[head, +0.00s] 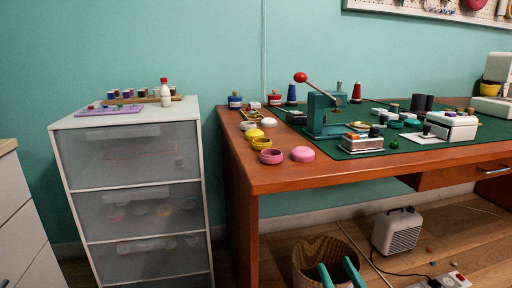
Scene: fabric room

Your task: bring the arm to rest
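My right gripper (335,263) shows at the bottom edge, right of centre, as two teal fingers. They stand apart with nothing visible between them, so it is open. It appears in front of a wicker basket (308,262) on the floor, below the level of the wooden desk (262,178). The rest of my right arm is out of the picture. My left gripper is not in view.
The desk carries a green mat (300,131), a teal press (318,113) with a red-knobbed lever, and pink (302,154) and yellow round pieces near its left edge. A drawer unit (130,160) stands left. A heater (397,232) and a power strip (450,281) are on the floor.

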